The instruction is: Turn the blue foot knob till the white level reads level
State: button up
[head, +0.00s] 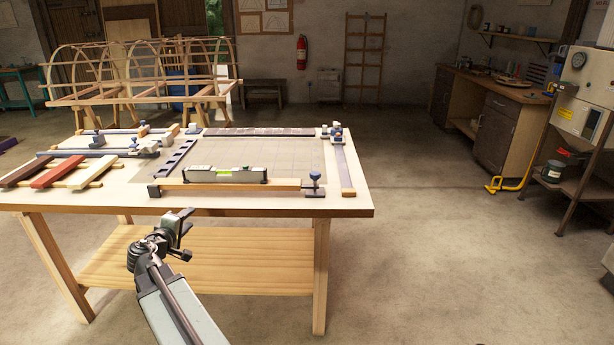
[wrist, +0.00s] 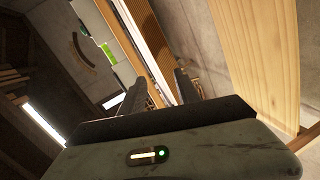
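The level (head: 240,174), pale with dark ends and a green vial, lies along a wooden bar (head: 275,185) at the table's front. Its vial (wrist: 108,54) also shows in the wrist view; the bubble is too small to read. A dark blue knob (head: 315,176) stands upright on a stem at the bar's right end. I cannot pick it out for sure in the wrist view. My gripper (head: 184,234) is in front of the table's front edge, below the top, left of the knob and apart from it. Its fingers (wrist: 160,92) are spread with nothing held between them.
The wooden table (head: 120,199) has a lower shelf (head: 200,270) close behind my gripper. Coloured laths (head: 58,174) lie at the left, and a rail (head: 343,165) runs along the right side. The floor right of the table is clear.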

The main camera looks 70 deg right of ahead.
aim_at(312, 178)
jog(key=s+d+r+g+h, duration=0.1)
jog(key=s+d, duration=0.3)
jog(key=d, duration=0.1)
jog(key=s+d+r+g+h, duration=0.1)
jog(key=s+d+r, duration=0.1)
jog(key=s+d, duration=0.3)
jog(key=s+d+r+g, duration=0.1)
jog(key=s+d, duration=0.3)
jog(key=d, duration=0.1)
jog(key=shift+s+d+r+m+h, duration=0.25)
jog(key=shift+s+m+h, duration=0.05)
jog(key=shift+h, duration=0.1)
jog(key=s+d+g, duration=0.1)
jog(key=s+d, duration=0.2)
jog(key=s, duration=0.2)
jog(key=s+d+r+m+g, duration=0.1)
jog(key=s+d, duration=0.2)
jog(key=s, duration=0.2)
jog(key=s+d+g, duration=0.2)
jog(key=s, duration=0.3)
jog(key=shift+s+d+r+m, duration=0.2)
jog(key=shift+s+d+m, duration=0.15)
jog(key=shift+d+m, duration=0.05)
jog(key=d, duration=0.5)
jog(key=s+d, duration=0.1)
jog(key=d, duration=0.1)
jog(key=shift+d, duration=0.4)
grip_shut()
